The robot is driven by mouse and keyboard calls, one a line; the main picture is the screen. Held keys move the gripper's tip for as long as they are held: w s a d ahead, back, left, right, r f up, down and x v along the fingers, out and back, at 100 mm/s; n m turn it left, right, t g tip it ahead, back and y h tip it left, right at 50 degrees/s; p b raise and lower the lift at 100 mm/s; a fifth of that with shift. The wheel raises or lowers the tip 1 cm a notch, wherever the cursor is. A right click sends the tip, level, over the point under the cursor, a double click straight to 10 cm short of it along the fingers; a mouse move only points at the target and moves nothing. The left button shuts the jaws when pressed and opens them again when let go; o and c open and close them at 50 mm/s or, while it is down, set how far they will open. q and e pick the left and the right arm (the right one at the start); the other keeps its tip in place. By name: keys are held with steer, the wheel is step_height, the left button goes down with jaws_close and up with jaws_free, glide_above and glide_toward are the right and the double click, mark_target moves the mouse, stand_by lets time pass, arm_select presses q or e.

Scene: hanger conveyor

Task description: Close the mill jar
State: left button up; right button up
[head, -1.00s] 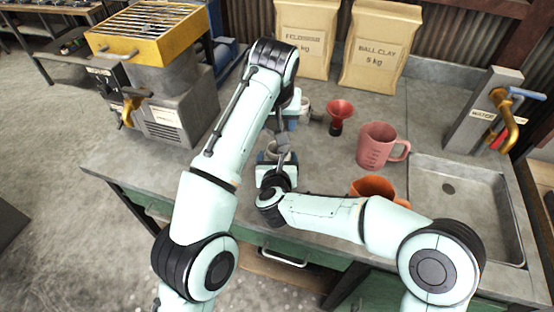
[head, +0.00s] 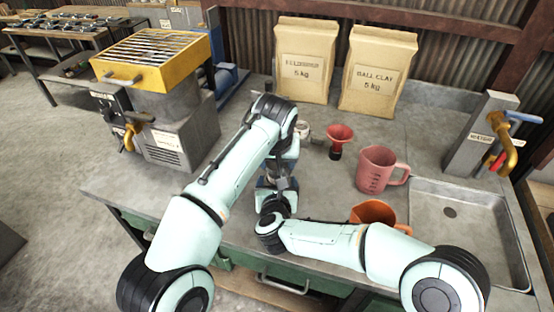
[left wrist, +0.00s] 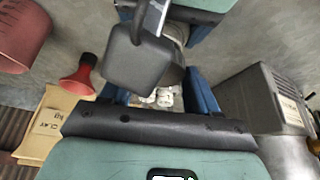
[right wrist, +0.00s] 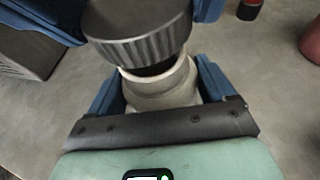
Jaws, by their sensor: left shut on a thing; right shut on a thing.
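The mill jar (right wrist: 165,88) is pale, with an open round mouth, and sits between the fingers of my right gripper (right wrist: 160,92). A dark grey ribbed lid (right wrist: 140,40) is directly above it, slightly tilted. A gap shows the dark jar mouth under its edge, so the lid is not flush. My left gripper (left wrist: 160,95) is shut on the lid from above; a dark piece with a metal bar (left wrist: 143,62) fills much of its wrist view. In the head view, the left gripper (head: 282,168) and right gripper (head: 275,190) meet over the counter and mostly hide jar and lid.
A red funnel (head: 340,136) stands behind, right of the grippers. A pink jug (head: 376,170) and an orange vessel (head: 372,212) are to the right, before the sink (head: 465,230). Two paper bags (head: 306,62) stand at the back; a yellow-topped machine (head: 155,60) is at left.

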arm_select(q)
steer(key=shift+f, duration=0.9)
steer(key=shift+f, duration=0.4)
